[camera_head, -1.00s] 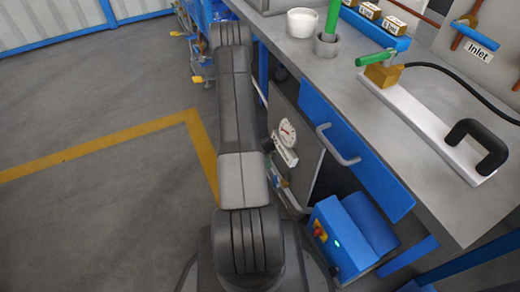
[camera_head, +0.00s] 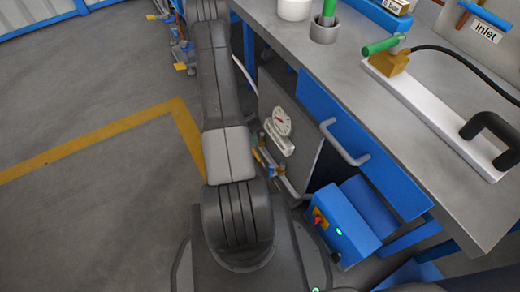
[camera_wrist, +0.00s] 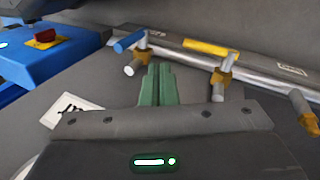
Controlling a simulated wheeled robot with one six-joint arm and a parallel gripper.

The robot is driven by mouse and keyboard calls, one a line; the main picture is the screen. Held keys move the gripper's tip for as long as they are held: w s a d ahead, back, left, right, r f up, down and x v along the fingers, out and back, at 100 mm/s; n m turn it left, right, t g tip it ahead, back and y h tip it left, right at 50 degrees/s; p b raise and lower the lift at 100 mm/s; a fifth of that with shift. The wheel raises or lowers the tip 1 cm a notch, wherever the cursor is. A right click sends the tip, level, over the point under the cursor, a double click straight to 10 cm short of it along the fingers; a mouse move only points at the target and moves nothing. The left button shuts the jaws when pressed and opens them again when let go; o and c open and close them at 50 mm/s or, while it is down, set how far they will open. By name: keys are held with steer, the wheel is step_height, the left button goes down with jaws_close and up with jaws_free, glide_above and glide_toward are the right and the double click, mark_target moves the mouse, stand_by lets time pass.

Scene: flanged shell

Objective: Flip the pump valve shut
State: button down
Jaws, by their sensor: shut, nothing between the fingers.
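In the wrist view a grey pipe (camera_wrist: 183,60) carries several brass valves. One has a blue handle (camera_wrist: 130,41) and one a yellow handle (camera_wrist: 210,48), both lying roughly along the pipe. A third valve (camera_wrist: 302,108), with a grey end, is at the right edge. The labels by the pipe are too small to read, so I cannot tell which is the pump valve. My gripper (camera_wrist: 157,86) has its green fingers together and empty. Its tips appear just below the pipe, between the blue and yellow handles. In the head view my arm hides it.
A blue pump box (camera_head: 345,222) with a red switch stands under the bench; it shows at upper left in the wrist view (camera_wrist: 48,58). A gauge (camera_head: 282,121) is on the panel above the pipe. A drawer handle (camera_head: 345,143) juts out. The floor at left is clear.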

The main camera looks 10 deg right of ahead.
steer(key=s+d+f+b, duration=0.2)
steer(key=s+d+f, duration=0.1)
steer(key=s+f, duration=0.3)
steer(key=shift+s+d+f, duration=0.15)
steer(key=shift+d+f, duration=0.25)
steer(key=shift+f, duration=0.7)
